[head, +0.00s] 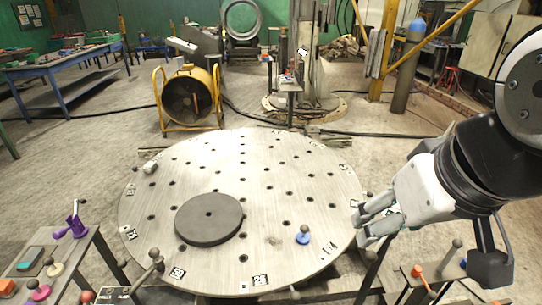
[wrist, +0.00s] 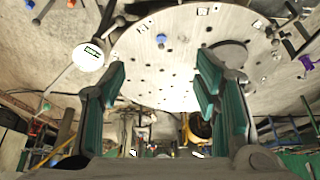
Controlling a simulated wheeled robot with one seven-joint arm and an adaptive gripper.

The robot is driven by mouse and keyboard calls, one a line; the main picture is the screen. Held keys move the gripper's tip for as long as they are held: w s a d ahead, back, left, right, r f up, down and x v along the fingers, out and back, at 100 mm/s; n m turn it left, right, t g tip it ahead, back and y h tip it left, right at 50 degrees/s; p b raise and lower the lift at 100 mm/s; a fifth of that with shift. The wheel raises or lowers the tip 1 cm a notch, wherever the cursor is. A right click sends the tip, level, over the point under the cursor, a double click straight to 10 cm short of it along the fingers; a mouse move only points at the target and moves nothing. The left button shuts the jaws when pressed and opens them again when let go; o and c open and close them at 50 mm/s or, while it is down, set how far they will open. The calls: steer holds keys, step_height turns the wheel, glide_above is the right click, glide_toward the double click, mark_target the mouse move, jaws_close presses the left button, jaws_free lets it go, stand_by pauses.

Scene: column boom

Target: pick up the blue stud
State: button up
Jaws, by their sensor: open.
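The blue stud (head: 303,235) stands on the round metal table (head: 270,205), near its front right part. It has a blue base and a greyish ball-topped stem. In the wrist view the blue stud (wrist: 161,39) shows near the top middle, beyond the fingers. My gripper (head: 364,226) is at the right edge of the table, to the right of the stud and apart from it. In the wrist view my gripper (wrist: 162,88) is open with nothing between its green-padded fingers.
A dark disc (head: 209,219) lies on the table left of the stud. A small white piece (head: 151,168) is at the left rim. Side stands with small parts flank the table: one at left with a purple piece (head: 74,225), one at right with an orange piece (head: 418,271).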

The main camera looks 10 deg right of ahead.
steer(key=shift+c, duration=0.8)
steer(key=m+g+b, duration=0.3)
steer(key=m+b, duration=0.4)
steer(key=m, duration=1.2)
glide_above(305, 226)
steer(key=s, duration=0.3)
step_height(305, 226, down, 29)
steer(key=f, duration=0.2)
steer(key=w+f+b, duration=0.1)
steer(key=f, duration=0.2)
steer(key=w+f, duration=0.1)
steer(key=f, duration=0.2)
steer(key=shift+f, duration=0.2)
steer(key=shift+w+f+b, duration=0.1)
steer(key=shift+w+f, duration=0.1)
steer(key=shift+f, duration=0.75)
steer(key=shift+w+f+b, duration=0.1)
steer(key=shift+w+f, duration=0.15)
steer(key=shift+f, duration=0.75)
steer(key=shift+w+f+b, duration=0.1)
steer(key=shift+w+f, duration=0.1)
steer(key=shift+f, duration=0.75)
